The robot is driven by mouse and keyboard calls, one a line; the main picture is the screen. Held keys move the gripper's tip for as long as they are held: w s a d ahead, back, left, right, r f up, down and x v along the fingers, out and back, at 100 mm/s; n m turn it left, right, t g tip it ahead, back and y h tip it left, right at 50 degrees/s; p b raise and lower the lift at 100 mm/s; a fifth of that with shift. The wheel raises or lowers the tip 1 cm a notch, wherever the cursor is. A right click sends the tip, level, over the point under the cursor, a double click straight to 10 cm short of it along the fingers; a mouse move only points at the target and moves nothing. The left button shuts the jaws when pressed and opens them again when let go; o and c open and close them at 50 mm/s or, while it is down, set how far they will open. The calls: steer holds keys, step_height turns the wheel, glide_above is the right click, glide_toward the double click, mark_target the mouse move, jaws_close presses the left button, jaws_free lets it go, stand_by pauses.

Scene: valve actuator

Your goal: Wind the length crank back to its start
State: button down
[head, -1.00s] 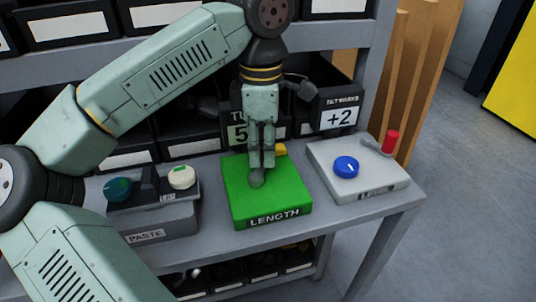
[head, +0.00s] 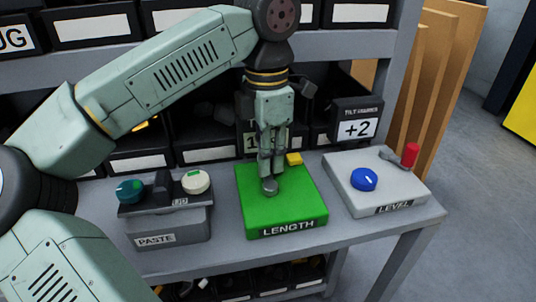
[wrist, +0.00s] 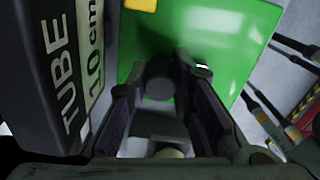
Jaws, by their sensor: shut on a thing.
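The green LENGTH box (head: 293,211) stands in the middle of the bench, with a yellow piece (head: 294,159) at its back edge. My gripper (head: 270,176) points down over the box, shut on the grey crank knob (head: 270,187). In the wrist view, the dark round crank knob (wrist: 159,85) sits between the fingertips. My gripper hides most of the crank arm. The tube display (wrist: 85,75) reads "TUBE 10 cm" in the wrist view. In the head view it stands behind my gripper, mostly covered.
The grey LEVEL box (head: 375,184) with a blue knob and a red-handled lever is on the right; a tilt display (head: 356,127) behind it reads +2. The PASTE box (head: 168,217) with its knobs is on the left. Shelf bins stand close behind.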

steer(key=c, duration=1.4)
jaws_free()
steer(key=shift+r, duration=0.1)
step_height(320, 180, up, 12)
steer(key=shift+f, duration=0.15)
